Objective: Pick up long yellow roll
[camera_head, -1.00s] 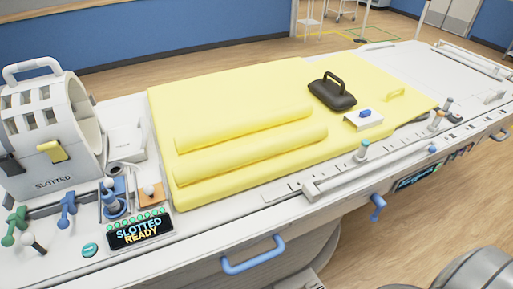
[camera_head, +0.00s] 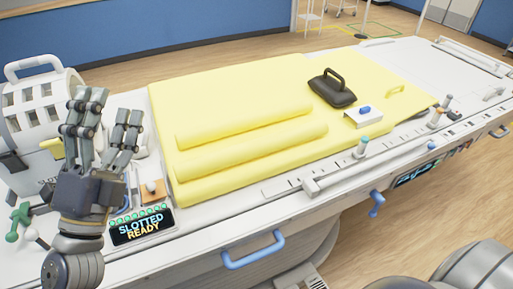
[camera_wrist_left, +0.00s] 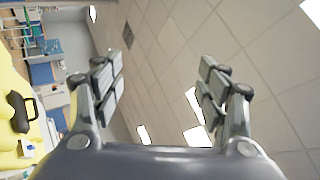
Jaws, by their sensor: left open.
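Two yellow rolls lie side by side on a yellow mat (camera_head: 230,88) on the white table. The front roll (camera_head: 250,162) is the longer one; the rear roll (camera_head: 243,126) is a little shorter. My left gripper (camera_head: 104,110) is open and empty, fingers pointing up, left of the mat and apart from both rolls. It hides part of the white slotted coil. In the left wrist view its spread fingers (camera_wrist_left: 160,75) face the ceiling, with nothing between them. My right gripper is not in view.
A white slotted coil (camera_head: 40,88) and a "SLOTTED READY" display (camera_head: 141,226) stand at the left end. A black handled block (camera_head: 332,92) and a small white box with a blue top (camera_head: 363,118) are right of the rolls. A rail (camera_head: 345,174) runs along the front edge.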

